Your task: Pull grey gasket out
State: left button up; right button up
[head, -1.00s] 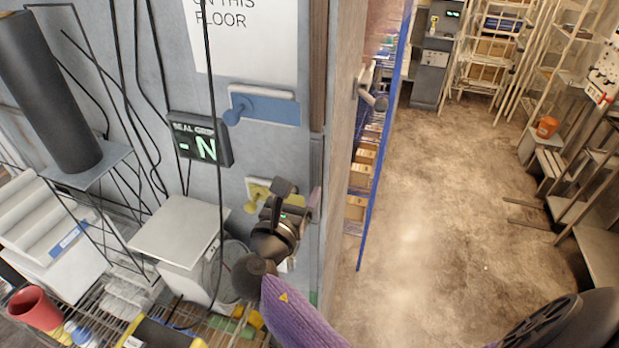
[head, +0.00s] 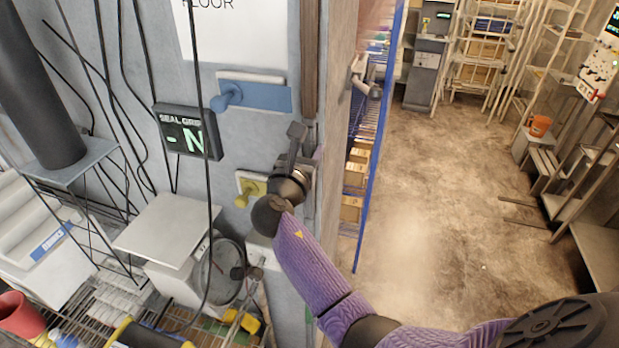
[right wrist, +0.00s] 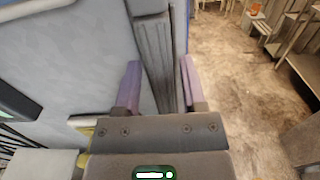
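The grey gasket (right wrist: 156,60) is a ribbed upright strip at the edge of the grey wall panel. In the right wrist view it runs between the two purple fingers of my right gripper (right wrist: 160,82). The fingers are open, with a visible gap on the right side; I cannot tell whether the left finger touches the strip. In the head view my right gripper (head: 298,142) is at the panel's edge, above and right of a yellow knob, and its wrist hides part of the edge. My left gripper is in neither current view.
A blue handle (head: 256,94) and a yellow knob (head: 251,188) project from the panel. A display (head: 188,132) with a green "N" is to the left. A scale (head: 168,231) stands below, by hanging black cables. Open floor (head: 430,180) lies right, past a blue-edged rack.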

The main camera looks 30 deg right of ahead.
grip_shut()
jog(key=shift+p, duration=0.3)
jog(key=shift+p, duration=0.3)
dwell(0.5)
jog(key=shift+a, duration=0.1)
jog(key=shift+s+p, duration=0.1)
jog(key=shift+p, duration=0.2)
jog(key=shift+a, duration=0.1)
